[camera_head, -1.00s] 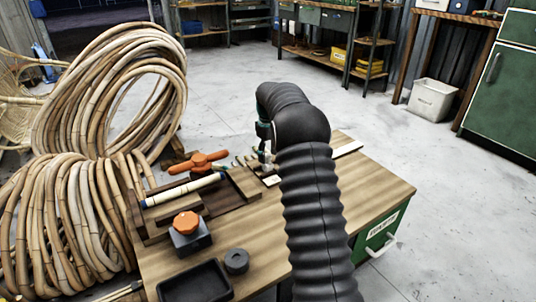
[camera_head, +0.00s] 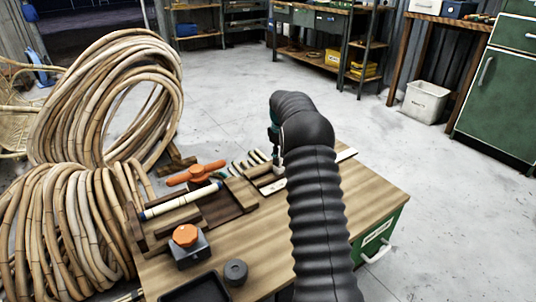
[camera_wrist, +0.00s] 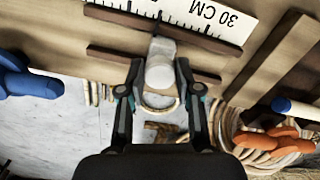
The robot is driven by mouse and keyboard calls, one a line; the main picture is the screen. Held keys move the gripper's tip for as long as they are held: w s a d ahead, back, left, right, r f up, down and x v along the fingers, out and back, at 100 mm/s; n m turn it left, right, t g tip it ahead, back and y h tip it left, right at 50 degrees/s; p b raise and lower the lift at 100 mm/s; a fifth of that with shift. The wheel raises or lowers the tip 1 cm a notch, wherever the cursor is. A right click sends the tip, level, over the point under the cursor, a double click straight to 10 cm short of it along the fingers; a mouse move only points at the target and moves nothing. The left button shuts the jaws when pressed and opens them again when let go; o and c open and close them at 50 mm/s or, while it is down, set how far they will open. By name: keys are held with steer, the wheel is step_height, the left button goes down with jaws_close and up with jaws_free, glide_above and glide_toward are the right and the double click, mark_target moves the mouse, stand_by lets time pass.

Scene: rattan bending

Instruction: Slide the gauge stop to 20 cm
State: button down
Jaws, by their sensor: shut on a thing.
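In the wrist view the gauge stop (camera_wrist: 160,72) is a pale block with a round whitish knob. It sits against the edge of the white scale (camera_wrist: 200,16), near its middle, between dark wooden rails. My gripper (camera_wrist: 158,74) is shut on the knob, one finger on each side. The "30 CM" print shows upside down at the right end of the scale; the reading at the stop is too unclear to tell. In the head view my gripper (camera_head: 277,160) is over the far side of the bench, partly hidden by my arm, and the scale (camera_head: 272,187) shows on both sides of it.
Large rattan coils (camera_head: 60,225) crowd the left. The bench's right part is clear.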

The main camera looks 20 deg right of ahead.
steer(key=shift+w+d+p, duration=0.2)
steer(key=shift+d+p, duration=0.1)
steer(key=shift+d, duration=0.5)
steer(key=shift+w+d+p, duration=0.15)
steer(key=shift+d+p, duration=0.1)
steer(key=shift+d, duration=0.55)
steer(key=c, duration=0.8)
jaws_free()
steer(key=shift+d, duration=0.1)
steer(key=shift+r, duration=0.1)
step_height(320, 180, up, 12)
steer(key=shift+f, duration=0.1)
